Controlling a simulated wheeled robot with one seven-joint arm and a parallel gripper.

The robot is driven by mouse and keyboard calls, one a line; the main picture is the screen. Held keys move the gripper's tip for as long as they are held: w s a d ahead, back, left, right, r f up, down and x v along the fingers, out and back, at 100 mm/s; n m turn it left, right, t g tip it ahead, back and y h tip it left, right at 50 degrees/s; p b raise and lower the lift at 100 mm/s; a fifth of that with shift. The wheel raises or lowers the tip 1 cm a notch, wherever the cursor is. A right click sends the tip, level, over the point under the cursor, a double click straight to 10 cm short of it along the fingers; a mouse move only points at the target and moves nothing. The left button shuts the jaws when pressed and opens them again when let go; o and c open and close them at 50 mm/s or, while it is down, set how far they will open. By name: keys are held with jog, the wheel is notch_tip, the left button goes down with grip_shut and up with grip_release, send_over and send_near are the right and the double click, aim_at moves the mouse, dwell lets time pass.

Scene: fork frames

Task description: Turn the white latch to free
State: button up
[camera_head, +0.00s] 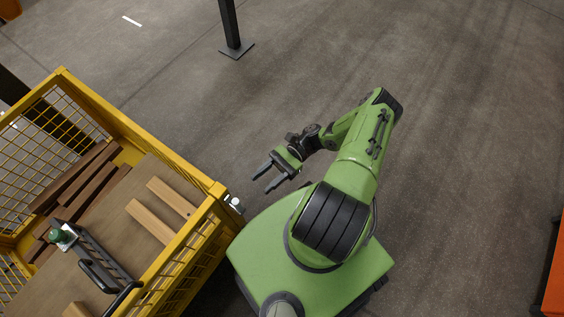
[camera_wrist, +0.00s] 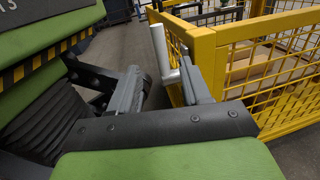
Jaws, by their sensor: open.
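The white latch (camera_wrist: 159,48) is a pale upright bar with a short cylinder low on its right side. It sits at the near corner of the yellow mesh crate (camera_wrist: 207,50). In the head view the latch (camera_head: 236,204) is a small white piece outside the crate's right corner. My gripper (camera_head: 262,181) is open and empty, up and to the right of the latch, with a gap between them. In the wrist view my gripper (camera_wrist: 162,82) has its two fingers apart, and the latch shows in the gap between them, farther off. The latch's far side is hidden.
The crate holds dark planks (camera_head: 78,185), pale wood blocks (camera_head: 152,220) and a black-handled tool (camera_head: 98,262) on a brown board. A black post (camera_head: 231,25) stands at the back. An orange object (camera_head: 554,275) is at the right edge.

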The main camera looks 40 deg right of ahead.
jog(key=w+d, duration=0.1)
jog(key=d, duration=0.6)
jog(key=shift+d, duration=0.25)
